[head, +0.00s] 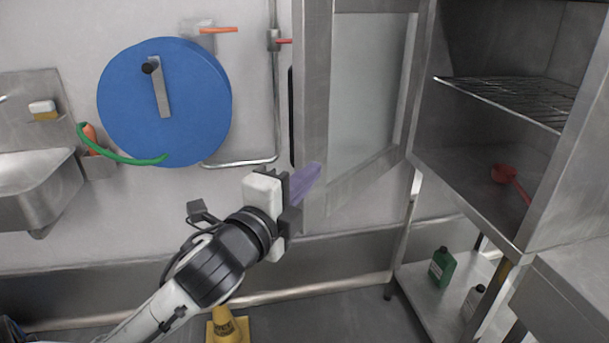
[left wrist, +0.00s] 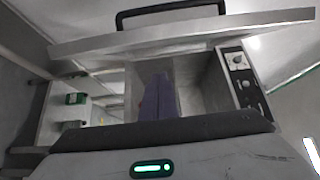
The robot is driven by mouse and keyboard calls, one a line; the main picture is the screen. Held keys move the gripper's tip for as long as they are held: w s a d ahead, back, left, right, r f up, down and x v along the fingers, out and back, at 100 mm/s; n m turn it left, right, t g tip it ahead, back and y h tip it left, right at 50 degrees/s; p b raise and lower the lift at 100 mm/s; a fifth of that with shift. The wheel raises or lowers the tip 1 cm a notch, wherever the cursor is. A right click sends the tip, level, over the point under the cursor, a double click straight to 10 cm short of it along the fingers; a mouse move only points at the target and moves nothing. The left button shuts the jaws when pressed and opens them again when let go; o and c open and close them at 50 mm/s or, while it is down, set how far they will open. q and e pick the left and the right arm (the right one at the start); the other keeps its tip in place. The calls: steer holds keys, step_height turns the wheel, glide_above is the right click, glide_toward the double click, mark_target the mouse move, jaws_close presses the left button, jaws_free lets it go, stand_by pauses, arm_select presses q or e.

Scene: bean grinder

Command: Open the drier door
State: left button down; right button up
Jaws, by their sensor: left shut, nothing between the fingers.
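The drier door (head: 313,90) is a steel frame with a glass pane, and it stands swung wide open to the left of the drier cabinet (head: 470,195). Its black handle (head: 291,118) shows at the door's left edge, and also at the top of the left wrist view (left wrist: 170,10). My left gripper (head: 306,182) has purple fingers, shut and empty, in front of the door's lower left corner. The fingers (left wrist: 156,97) point toward the door's inner side in the left wrist view. I cannot tell whether they touch it. My right gripper is out of view.
The cabinet holds a wire rack (head: 510,97) and a red ladle (head: 505,174). A green bottle (head: 442,267) stands on the shelf below. A blue hose reel (head: 165,105) hangs on the wall, with a sink (head: 35,190) at left. A yellow cone (head: 226,325) stands on the floor.

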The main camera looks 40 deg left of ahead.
mark_target(305, 157)
arm_select(q)
steer(key=w+a, duration=0.2)
steer(key=w, duration=0.1)
steer(key=w+a+b, duration=0.1)
steer(key=w, duration=0.1)
steer(key=shift+a+f, duration=0.1)
steer(key=shift+a, duration=0.3)
steer(key=shift+w+a, duration=0.1)
steer(key=shift+a, duration=0.4)
